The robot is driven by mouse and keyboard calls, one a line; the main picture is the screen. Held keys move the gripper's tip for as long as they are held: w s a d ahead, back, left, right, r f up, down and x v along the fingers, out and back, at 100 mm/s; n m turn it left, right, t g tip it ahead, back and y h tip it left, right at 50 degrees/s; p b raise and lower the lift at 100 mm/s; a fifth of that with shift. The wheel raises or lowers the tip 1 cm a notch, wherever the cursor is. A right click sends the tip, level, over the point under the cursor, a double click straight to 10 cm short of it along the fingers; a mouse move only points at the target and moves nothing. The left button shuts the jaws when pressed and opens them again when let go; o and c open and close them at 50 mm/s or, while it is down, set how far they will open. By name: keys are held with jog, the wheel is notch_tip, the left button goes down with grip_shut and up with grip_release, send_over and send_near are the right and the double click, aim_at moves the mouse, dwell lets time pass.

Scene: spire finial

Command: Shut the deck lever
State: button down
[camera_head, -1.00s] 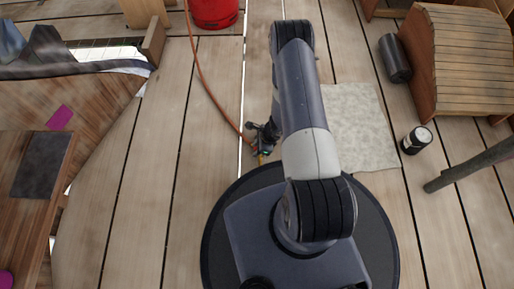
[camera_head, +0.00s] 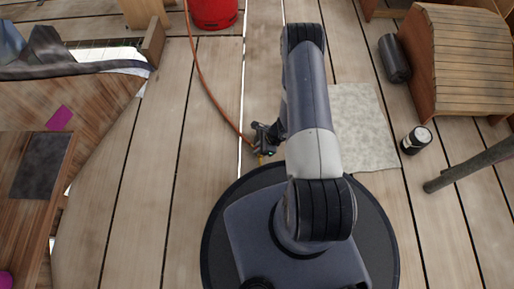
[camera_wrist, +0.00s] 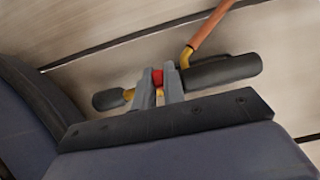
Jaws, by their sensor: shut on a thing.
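In the wrist view, my gripper (camera_wrist: 159,80) has its two grey fingers closed around a small red piece (camera_wrist: 158,76), which looks like the deck lever. The piece sits on a fitting with a black cylinder (camera_wrist: 228,69) to the right and a smaller dark end (camera_wrist: 108,99) to the left. Yellow parts show at both sides. In the head view, my gripper (camera_head: 264,139) is low at the deck beside the hose end, left of my arm. The lever itself is too small to make out there, and the fingers hide part of it.
An orange hose (camera_head: 199,70) runs from the fitting up towards a red container (camera_head: 213,12). A pale mat (camera_head: 362,130), a black can (camera_head: 416,140), a dark roller (camera_head: 394,58) and a slatted wooden box (camera_head: 468,60) stand right.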

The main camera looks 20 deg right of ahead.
jog(key=y, duration=0.1)
jog(key=d+t+y, duration=0.1)
jog(key=y, duration=0.1)
jog(key=d+y, duration=0.1)
jog(key=y, duration=0.1)
jog(key=shift+s+d+f+t, duration=0.2)
jog(key=shift+s+d+t, duration=0.1)
jog(key=shift+s, duration=0.1)
jog(key=shift+s+d+f+t+y, duration=0.1)
jog(key=shift+d+f+t+y, duration=0.15)
jog(key=shift+y, duration=0.65)
jog(key=shift+s+d+f+t+y, duration=0.15)
jog(key=shift+d+t+y, duration=0.2)
jog(key=shift+y, duration=0.55)
jog(key=shift+s+d+f+t+y, duration=0.1)
jog(key=shift+d+f+t+y, duration=0.15)
jog(key=shift+y, duration=0.65)
jog(key=shift+d, duration=0.1)
jog(key=c, duration=1.5)
grip_release()
jog(key=v, duration=1)
jog(key=shift+s+d, duration=0.15)
jog(key=shift+d, duration=0.2)
